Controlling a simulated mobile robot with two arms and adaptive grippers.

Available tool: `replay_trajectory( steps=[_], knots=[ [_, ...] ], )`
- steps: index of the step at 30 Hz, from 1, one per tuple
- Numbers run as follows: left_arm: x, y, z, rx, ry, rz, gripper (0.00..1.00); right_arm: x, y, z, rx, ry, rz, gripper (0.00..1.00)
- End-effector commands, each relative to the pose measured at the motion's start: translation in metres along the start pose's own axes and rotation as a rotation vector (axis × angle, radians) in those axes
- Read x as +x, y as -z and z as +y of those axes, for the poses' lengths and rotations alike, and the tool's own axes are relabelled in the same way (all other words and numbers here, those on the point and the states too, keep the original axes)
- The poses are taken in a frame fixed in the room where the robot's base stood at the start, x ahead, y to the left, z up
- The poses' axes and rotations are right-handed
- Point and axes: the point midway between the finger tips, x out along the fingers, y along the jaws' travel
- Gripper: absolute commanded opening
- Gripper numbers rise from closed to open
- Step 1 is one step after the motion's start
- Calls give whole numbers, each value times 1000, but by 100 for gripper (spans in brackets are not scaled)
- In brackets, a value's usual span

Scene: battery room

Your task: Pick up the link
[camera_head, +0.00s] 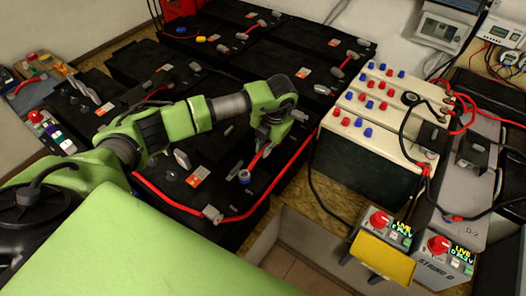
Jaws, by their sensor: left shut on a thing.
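My left arm reaches in from the left over the black batteries, and its wrist bends down at the middle of the view. My left gripper (270,134) points down beyond the wrist, small and partly hidden by it. It is shut on what looks like the link (257,160), a short red piece just below the wrist. The link's upper end is hidden by the gripper. My right gripper is not in view.
Black batteries (130,63) with grey connectors and red cables fill the left and back. White batteries (365,150) with red and blue caps stand at right. Two grey boxes with red knobs (380,221) and a yellow panel (383,258) are at front right.

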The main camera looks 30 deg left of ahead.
Motion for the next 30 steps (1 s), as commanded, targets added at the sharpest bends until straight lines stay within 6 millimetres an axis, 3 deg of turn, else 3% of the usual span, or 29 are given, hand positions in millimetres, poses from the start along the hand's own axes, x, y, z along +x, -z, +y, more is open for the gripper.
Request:
replay_trajectory(
  steps=[4,14,21,30],
  knots=[
    [-21,-2,4,0,-1,-7,0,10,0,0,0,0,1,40],
    [-87,40,-16,5,-1,-7,0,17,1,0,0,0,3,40],
    [-112,79,-42,5,0,-6,0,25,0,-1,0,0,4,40],
    [-132,105,-59,1,-1,-4,0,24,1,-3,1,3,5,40]
  ],
)
